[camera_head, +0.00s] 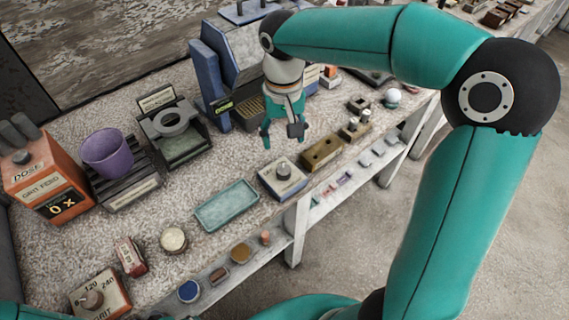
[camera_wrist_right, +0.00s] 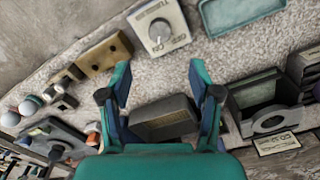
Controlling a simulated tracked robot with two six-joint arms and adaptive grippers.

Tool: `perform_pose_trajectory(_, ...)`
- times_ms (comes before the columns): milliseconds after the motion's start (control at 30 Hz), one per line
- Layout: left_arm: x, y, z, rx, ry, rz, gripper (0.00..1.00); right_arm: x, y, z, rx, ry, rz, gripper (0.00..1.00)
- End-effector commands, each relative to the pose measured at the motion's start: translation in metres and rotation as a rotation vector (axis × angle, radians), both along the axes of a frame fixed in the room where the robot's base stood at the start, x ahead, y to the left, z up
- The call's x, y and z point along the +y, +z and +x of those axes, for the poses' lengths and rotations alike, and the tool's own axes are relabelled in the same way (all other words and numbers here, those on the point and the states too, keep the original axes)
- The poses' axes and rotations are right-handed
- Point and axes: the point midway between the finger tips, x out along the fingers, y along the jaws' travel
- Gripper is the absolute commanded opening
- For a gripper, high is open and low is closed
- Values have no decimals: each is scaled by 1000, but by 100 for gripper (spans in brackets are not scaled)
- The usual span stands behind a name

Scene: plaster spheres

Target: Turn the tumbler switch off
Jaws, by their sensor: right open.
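My right gripper (camera_head: 284,137) is open and empty above the bench, behind the switch. In its wrist view the right gripper (camera_wrist_right: 160,76) points towards the bench, its fingers apart from the switch. My left gripper is not in view.
A teal tray (camera_head: 227,205) lies left of the switch, and a brass block with holes (camera_head: 322,153) stands close on its right. The blue-sided machine (camera_head: 222,75) is behind my right gripper. A purple cup (camera_head: 107,152) and orange grit feed box (camera_head: 45,185) stand left.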

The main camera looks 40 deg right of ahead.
Motion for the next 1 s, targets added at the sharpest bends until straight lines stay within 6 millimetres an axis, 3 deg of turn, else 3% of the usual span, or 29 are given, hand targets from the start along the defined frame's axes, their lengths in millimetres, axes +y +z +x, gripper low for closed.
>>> perform_pose_trajectory(300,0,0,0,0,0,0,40,2,-71,0,6,6,0,63)
perform_pose_trajectory(500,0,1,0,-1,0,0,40,2,-101,1,3,7,0,63)
perform_pose_trajectory(700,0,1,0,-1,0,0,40,3,-115,1,0,7,1,63)
perform_pose_trajectory(1000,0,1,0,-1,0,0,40,3,-117,2,0,7,1,61)
